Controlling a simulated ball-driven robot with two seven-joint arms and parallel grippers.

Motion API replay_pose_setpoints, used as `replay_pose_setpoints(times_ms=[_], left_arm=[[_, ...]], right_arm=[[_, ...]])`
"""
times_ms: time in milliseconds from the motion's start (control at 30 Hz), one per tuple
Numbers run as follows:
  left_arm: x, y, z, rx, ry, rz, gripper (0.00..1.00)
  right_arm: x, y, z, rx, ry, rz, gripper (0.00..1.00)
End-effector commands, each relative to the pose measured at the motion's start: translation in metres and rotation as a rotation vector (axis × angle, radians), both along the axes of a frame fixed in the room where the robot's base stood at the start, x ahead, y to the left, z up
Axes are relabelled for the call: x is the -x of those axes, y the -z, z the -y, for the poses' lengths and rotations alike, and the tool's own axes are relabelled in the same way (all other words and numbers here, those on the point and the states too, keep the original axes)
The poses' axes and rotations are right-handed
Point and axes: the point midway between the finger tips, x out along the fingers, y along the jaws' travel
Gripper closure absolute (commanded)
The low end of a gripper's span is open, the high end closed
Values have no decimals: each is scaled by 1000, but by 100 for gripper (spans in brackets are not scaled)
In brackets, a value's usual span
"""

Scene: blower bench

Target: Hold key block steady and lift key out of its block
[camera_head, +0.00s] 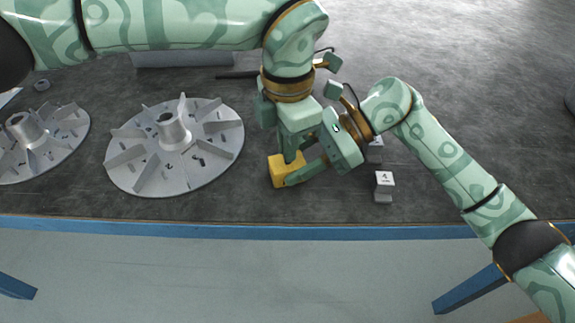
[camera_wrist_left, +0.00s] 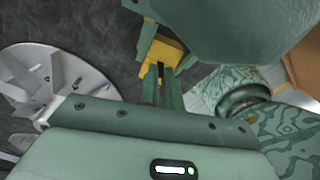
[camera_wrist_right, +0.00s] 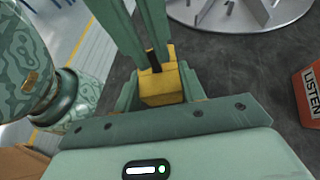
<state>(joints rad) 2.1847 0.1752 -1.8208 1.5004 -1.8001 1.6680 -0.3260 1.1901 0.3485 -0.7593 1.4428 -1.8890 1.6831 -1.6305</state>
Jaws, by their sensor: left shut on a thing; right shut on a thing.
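The yellow key block (camera_head: 280,170) stands on the dark bench top near its front edge. It also shows in the left wrist view (camera_wrist_left: 168,50) and the right wrist view (camera_wrist_right: 160,88). My right gripper (camera_wrist_right: 160,84) is shut on the block, with one finger on each side. The dark key (camera_wrist_right: 152,60) stands at the top of the block; I cannot tell how deep it sits. My left gripper (camera_wrist_left: 160,82) comes down from above and is shut on the key. In the head view the key is hidden by the fingers.
A grey bladed impeller (camera_head: 225,135) lies left of the block, with another (camera_head: 75,125) farther left. A small grey marked block (camera_head: 384,187) stands to the right. The blue bench edge (camera_head: 200,228) is close in front.

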Motion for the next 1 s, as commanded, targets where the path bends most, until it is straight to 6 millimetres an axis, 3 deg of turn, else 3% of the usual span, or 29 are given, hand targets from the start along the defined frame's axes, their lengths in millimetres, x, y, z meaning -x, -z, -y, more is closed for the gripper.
replay_pose_setpoints(times_ms=[800,1000], left_arm=[[0,-59,0,1,-1,0,100],[0,-65,0,1,0,0,100]], right_arm=[[0,1,0,2,0,-2,73],[0,2,0,2,0,-2,73]])
